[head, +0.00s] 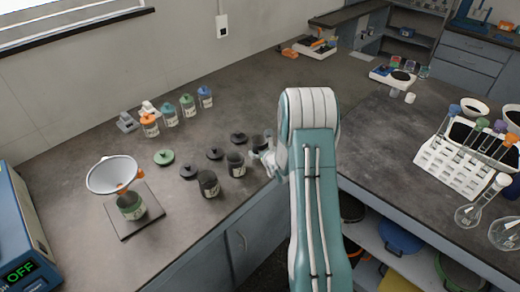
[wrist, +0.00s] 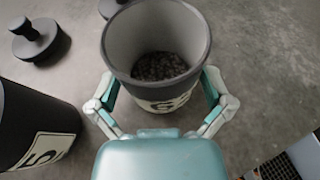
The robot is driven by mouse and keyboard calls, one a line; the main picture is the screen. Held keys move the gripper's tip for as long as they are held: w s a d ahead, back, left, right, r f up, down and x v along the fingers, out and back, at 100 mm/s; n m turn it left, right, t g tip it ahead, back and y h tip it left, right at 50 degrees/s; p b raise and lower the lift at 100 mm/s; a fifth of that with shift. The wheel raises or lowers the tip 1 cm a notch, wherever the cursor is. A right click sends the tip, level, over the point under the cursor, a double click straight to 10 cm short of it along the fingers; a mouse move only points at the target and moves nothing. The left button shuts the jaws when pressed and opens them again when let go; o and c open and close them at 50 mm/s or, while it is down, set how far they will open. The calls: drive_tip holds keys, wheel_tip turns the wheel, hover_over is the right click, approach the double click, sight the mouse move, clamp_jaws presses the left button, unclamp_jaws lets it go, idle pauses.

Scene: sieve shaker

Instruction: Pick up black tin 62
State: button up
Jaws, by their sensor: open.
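A black tin (wrist: 158,50), open at the top with dark granules inside, stands upright in the wrist view. Its pale label shows what looks like a 6; the rest is hidden by my gripper. My gripper (wrist: 160,88) is open, one finger on each side of this tin. I cannot tell whether the fingers touch it. In the head view my gripper (head: 266,157) is at the right end of the row of black tins, and my arm hides much of that spot.
A second black tin (wrist: 32,125) stands close on the left, with a black knobbed lid (wrist: 40,42) behind. In the head view another black tin (head: 209,184) stands further left. The counter's front edge is close.

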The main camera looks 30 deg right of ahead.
drive_tip(key=c, duration=1)
drive_tip(key=shift+o, duration=0.2)
drive_tip(key=shift+r, duration=0.1)
